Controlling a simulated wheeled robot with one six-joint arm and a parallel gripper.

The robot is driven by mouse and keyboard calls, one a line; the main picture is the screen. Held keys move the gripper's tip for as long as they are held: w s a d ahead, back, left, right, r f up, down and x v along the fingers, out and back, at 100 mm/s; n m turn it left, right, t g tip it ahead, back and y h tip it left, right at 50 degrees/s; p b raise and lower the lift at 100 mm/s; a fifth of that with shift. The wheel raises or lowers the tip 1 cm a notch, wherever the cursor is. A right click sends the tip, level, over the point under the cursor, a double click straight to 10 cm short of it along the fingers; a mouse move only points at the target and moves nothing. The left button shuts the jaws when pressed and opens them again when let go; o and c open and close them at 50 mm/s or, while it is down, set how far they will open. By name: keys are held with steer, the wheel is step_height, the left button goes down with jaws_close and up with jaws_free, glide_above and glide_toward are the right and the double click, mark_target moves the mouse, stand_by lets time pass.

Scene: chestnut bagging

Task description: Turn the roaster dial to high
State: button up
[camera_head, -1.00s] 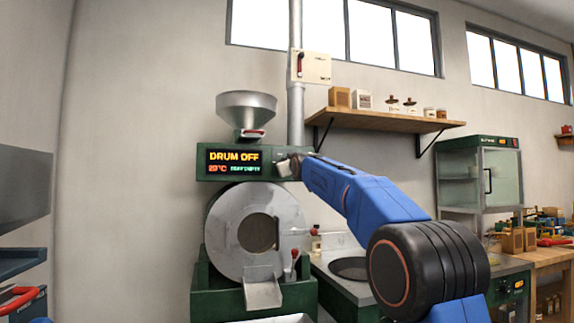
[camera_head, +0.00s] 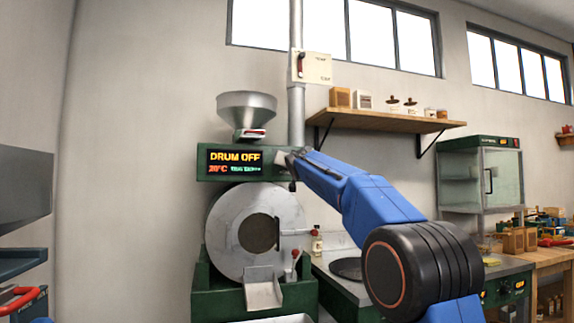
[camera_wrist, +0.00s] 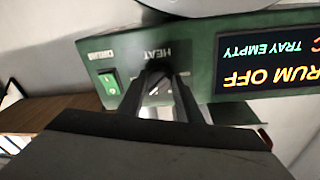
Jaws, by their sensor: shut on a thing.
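The roaster (camera_head: 254,230) stands against the wall in the head view, with a round drum front and a green control head (camera_head: 223,147). Its display (camera_head: 235,161) reads DRUM OFF, 20°C. In the wrist view, which is upside down, the dial (camera_wrist: 158,89) sits on the green panel by the word HEAT. My gripper (camera_wrist: 160,84) is shut on the dial, one dark finger on each side. In the head view my gripper (camera_head: 288,160) is at the right end of the control head and hides the dial. The dial's setting marks are mostly hidden by the fingers.
A green rocker switch (camera_wrist: 109,84) is beside the dial on the same panel. A metal hopper (camera_head: 247,109) sits above the control head, and a flue pipe (camera_head: 296,110) rises behind. A wooden shelf (camera_head: 390,120) with jars is to the right, above the counter.

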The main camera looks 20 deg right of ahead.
steer(key=shift+m+g, duration=0.5)
steer(key=shift+m, duration=3.4)
steer(key=o, duration=1)
steer(key=shift+o, duration=0.2)
steer(key=shift+r, duration=0.1)
